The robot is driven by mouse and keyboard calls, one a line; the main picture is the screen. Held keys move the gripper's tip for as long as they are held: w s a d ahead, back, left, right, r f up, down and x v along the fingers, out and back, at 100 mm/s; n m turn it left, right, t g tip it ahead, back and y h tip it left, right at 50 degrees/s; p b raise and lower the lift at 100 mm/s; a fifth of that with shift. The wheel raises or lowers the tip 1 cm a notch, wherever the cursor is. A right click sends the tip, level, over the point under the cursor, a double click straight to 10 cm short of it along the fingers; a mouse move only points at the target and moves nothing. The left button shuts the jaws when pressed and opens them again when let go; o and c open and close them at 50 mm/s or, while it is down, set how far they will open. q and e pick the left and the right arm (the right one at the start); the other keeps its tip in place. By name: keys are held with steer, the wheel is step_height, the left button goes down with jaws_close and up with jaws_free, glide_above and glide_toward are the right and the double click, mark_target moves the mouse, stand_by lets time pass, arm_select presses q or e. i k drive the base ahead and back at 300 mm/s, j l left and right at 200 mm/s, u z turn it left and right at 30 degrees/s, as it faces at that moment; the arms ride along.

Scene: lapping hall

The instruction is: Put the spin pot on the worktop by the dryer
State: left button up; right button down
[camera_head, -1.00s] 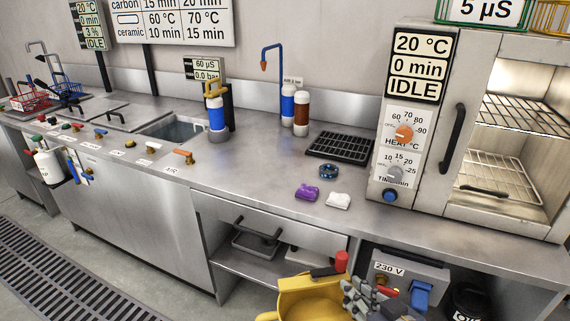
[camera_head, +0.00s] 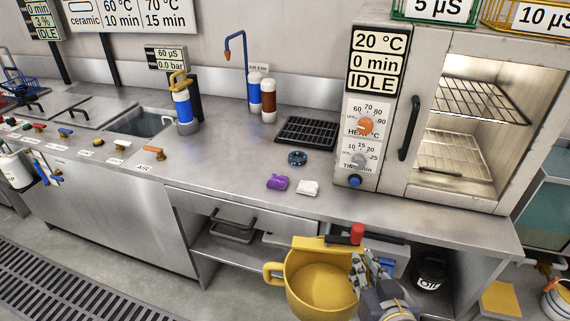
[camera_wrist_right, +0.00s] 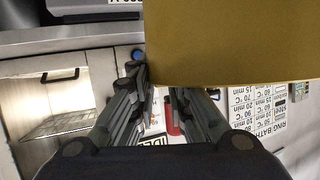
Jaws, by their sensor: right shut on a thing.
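The spin pot (camera_head: 318,290) is a yellow open pot with a side handle, a black lever and a red knob. It is upright in front of the worktop's front edge, lower than the worktop. My right gripper (camera_head: 358,268) is shut on the pot at its right side; the exact grip is partly hidden. In the right wrist view the yellow pot wall (camera_wrist_right: 235,45) fills the upper right, beside my fingers (camera_wrist_right: 155,90). The dryer (camera_head: 427,110), showing 20 °C and IDLE, stands on the right end of the worktop (camera_head: 225,165). My left gripper is not in view.
A purple cloth (camera_head: 278,182), a white cloth (camera_head: 307,187) and a dark blue ring (camera_head: 297,158) lie left of the dryer. Behind them is a black grate (camera_head: 307,132). Bare worktop lies to their left and along the front edge below the dryer.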

mark_target(230, 160)
steer(key=i+j+z, duration=0.15)
steer(key=j+z, duration=0.15)
steer(key=j, duration=0.15)
steer(key=i+j+z, duration=0.15)
steer(key=j+z, duration=0.15)
steer(key=j, duration=0.2)
steer(key=j+z, duration=0.3)
steer(key=j, duration=0.2)
